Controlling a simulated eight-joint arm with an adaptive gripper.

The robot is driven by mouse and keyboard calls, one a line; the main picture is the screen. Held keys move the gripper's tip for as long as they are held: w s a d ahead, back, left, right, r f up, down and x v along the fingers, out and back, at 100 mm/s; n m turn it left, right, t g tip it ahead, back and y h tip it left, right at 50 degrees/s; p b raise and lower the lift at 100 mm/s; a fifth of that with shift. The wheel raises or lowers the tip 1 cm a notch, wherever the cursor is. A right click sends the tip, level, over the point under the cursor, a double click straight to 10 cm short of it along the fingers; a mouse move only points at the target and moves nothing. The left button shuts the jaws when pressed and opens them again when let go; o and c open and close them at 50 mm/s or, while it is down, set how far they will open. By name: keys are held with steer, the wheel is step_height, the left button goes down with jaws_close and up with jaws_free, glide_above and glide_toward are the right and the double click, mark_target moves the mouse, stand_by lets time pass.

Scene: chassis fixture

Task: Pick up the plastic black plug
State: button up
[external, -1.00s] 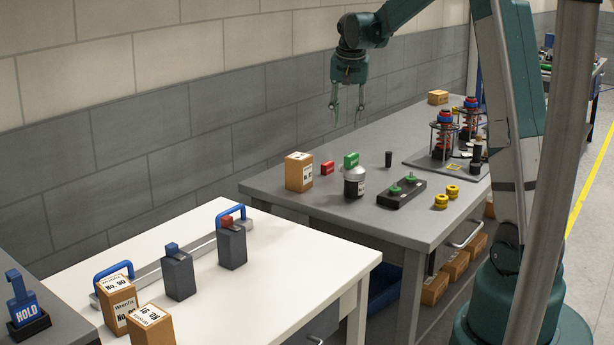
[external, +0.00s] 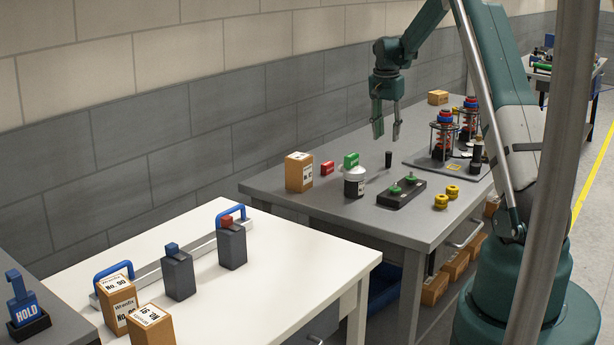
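A small upright black cylinder, which looks like the black plug (external: 388,159), stands alone on the grey table (external: 330,215). My gripper (external: 387,130) points down, fingers spread and empty. In the picture it is just above the black plug, with a gap between the fingertips and the plug's top. The exact depth offset cannot be told from this one view. Another dark upright piece (external: 477,150) stands at the edge of the dark fixture plate (external: 420,161) to the right.
Left of the plug are a green block (external: 351,160), a silver-and-black canister (external: 355,183), a red block (external: 327,168) and a cardboard box (external: 299,172). In front is a black base with green knobs (external: 401,193) and yellow rings (external: 441,202). Spring assemblies (external: 443,138) stand at right.

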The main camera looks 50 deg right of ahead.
mark_target(389, 153)
steer(key=shift+s+d+f, duration=0.25)
steer(key=shift+d+f, duration=0.2)
steer(key=shift+d, duration=0.25)
steer(key=shift+d+f, duration=0.1)
steer(key=shift+f, duration=1.15)
steer(key=shift+f, duration=0.1)
steer(key=shift+w+d+f, duration=0.1)
steer(key=shift+w+f, duration=0.05)
steer(key=shift+f, duration=1.1)
steer(key=shift+w+d+f, duration=0.1)
steer(key=shift+f, duration=1.15)
steer(key=shift+c, duration=0.3)
steer(key=c, duration=0.8)
